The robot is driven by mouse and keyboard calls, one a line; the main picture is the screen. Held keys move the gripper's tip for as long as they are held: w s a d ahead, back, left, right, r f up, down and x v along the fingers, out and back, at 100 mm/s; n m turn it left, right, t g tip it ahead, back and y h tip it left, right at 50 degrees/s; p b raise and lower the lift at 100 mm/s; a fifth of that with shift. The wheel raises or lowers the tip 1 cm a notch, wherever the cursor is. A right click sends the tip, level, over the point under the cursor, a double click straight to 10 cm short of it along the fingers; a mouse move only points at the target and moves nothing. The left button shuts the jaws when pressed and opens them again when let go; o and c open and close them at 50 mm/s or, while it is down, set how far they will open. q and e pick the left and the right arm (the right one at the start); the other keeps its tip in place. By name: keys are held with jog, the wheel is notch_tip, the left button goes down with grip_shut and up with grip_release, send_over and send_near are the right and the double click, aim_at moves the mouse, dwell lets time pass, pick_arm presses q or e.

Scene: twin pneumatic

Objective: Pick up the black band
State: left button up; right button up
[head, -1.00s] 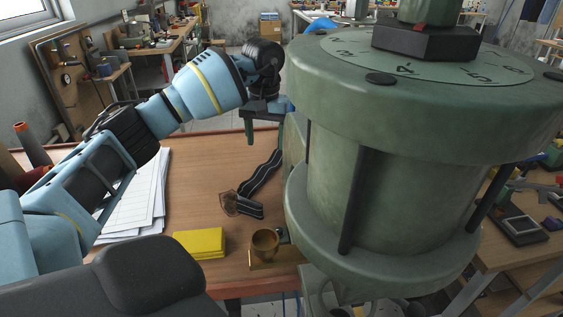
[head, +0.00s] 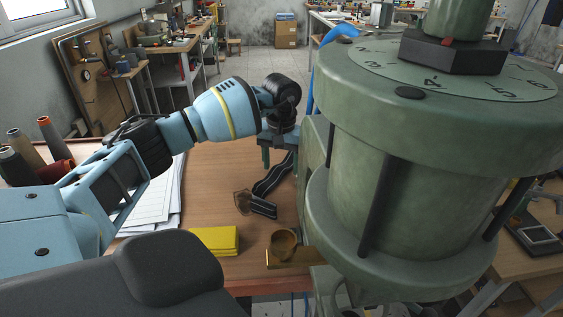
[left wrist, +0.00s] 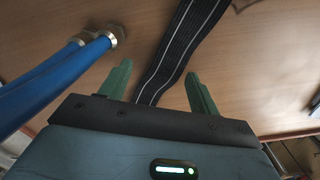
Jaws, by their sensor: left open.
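The black band (head: 265,208) with pale lengthwise stripes lies loosely bent on the wooden table, left of the large green cylinder. Its upper end is hidden behind my left gripper. My left gripper (head: 278,155) points down above that upper part in the head view. In the left wrist view the band (left wrist: 178,50) runs between the two green fingers of my left gripper (left wrist: 158,85), which are apart. The wrist view does not show the fingers closed on it. My right gripper is not in view.
The big green cylinder (head: 350,170) stands close to the right of my left gripper. A yellow block (head: 213,240) and a brass cup (head: 284,242) sit near the table's front edge. White papers (head: 152,200) lie at left. Blue hoses (left wrist: 60,75) with metal fittings show in the wrist view.

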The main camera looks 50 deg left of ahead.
aim_at(281, 171)
pick_arm(q)
jog(key=shift+f, duration=0.3)
jog(key=shift+c, duration=0.2)
jog(key=c, duration=1)
jog(key=shift+r, duration=0.15)
jog(key=shift+c, duration=0.2)
